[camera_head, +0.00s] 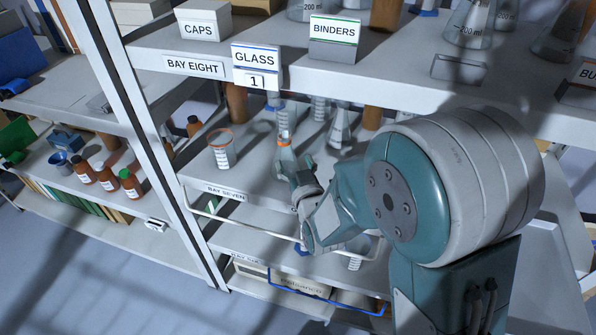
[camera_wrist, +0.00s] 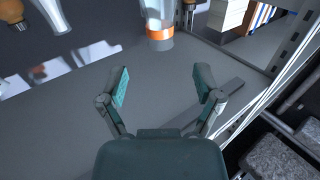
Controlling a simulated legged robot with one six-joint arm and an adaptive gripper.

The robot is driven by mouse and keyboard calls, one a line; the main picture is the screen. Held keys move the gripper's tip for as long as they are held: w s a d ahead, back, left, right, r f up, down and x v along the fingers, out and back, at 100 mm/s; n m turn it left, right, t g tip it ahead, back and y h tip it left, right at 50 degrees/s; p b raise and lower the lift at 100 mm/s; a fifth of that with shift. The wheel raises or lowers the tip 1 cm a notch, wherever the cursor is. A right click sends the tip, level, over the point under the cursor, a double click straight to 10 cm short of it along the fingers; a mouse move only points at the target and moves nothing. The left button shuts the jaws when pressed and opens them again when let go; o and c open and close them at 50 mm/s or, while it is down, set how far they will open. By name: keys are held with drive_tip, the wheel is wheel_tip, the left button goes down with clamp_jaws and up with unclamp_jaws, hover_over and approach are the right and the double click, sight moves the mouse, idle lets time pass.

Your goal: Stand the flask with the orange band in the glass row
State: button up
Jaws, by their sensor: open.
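The flask with the orange band (camera_wrist: 159,34) shows at the top of the wrist view, cut off by the frame edge. In the head view a clear flask (camera_head: 283,122) with an orange band is on the middle shelf just beyond my gripper (camera_head: 296,163). In the wrist view my gripper (camera_wrist: 162,84) is open and empty; the flask lies ahead of the fingertips, not between them. The GLASS sign (camera_head: 256,56) with a 1 below it hangs on the upper shelf edge. The flask's base is hard to make out.
A clear beaker with an orange rim (camera_head: 222,150) stands left of the flask on the same shelf. Another clear flask (camera_head: 340,128) stands to the right. A white upright post (camera_head: 150,130) edges the bay. The upper shelf (camera_head: 400,75) overhangs. Bare shelf shows between the fingers.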

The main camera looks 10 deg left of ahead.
drive_tip(key=shift+v, duration=1.7)
drive_tip(key=s+d+r+m+g+h, duration=0.1)
drive_tip(key=s+d+r+g+h, duration=0.15)
drive_tip(key=d, duration=0.45)
drive_tip(key=s+d+r+m+g+h, duration=0.1)
drive_tip(key=d+r+m+g+h, duration=0.2)
drive_tip(key=d, duration=0.4)
drive_tip(key=s+d+r+g+h, duration=0.1)
drive_tip(key=s+d, duration=0.3)
drive_tip(key=s, duration=0.4)
drive_tip(key=s+d+r+m+g+h, duration=0.1)
drive_tip(key=s+d+r+g, duration=0.2)
drive_tip(key=s, duration=0.6)
drive_tip(key=d+g, duration=0.1)
drive_tip(key=d, duration=0.1)
drive_tip(key=shift+d, duration=0.3)
drive_tip(key=shift+w, duration=0.1)
